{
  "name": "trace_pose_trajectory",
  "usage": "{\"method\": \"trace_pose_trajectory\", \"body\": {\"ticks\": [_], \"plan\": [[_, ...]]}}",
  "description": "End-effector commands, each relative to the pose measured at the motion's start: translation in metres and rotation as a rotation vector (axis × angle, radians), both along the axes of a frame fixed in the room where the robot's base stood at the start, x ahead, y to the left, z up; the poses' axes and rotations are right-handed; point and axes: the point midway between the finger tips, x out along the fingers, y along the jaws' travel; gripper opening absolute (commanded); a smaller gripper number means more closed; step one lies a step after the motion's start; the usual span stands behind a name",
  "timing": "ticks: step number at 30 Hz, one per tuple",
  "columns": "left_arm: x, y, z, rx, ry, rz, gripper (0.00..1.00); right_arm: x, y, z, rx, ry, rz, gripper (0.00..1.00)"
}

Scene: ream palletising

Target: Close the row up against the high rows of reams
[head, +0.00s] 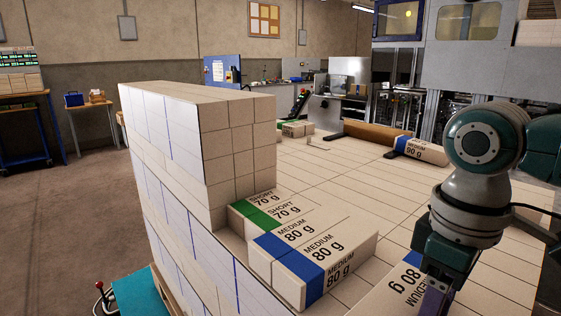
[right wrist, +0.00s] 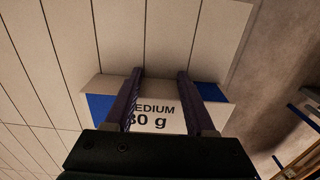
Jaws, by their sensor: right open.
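The high rows of reams (head: 200,130) stand as a plain white stack at the left of the head view. Another blue-banded MEDIUM 80 g ream (head: 385,292) lies apart, to the right across a gap, partly hidden by my right arm. My right gripper (head: 437,300) is low over it. In the right wrist view the gripper (right wrist: 160,80) is open, its fingers apart in front of this ream (right wrist: 212,92); contact is unclear. My left gripper is out of view.
The flat layer of white reams (head: 350,170) stretches bare behind the row. More green-banded reams (head: 295,128) lie behind the stack.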

Motion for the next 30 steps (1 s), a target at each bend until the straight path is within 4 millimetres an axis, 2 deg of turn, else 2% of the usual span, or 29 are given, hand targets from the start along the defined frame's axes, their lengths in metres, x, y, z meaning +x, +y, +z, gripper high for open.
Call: {"method": "trace_pose_trajectory", "body": {"ticks": [13,30], "plan": [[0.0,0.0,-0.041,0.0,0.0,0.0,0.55,0.031,0.027,-0.004,0.003,-0.003,0.0,0.55],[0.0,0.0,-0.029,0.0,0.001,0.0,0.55,0.029,0.026,0.001,0.001,-0.001,-0.003,0.55]]}}
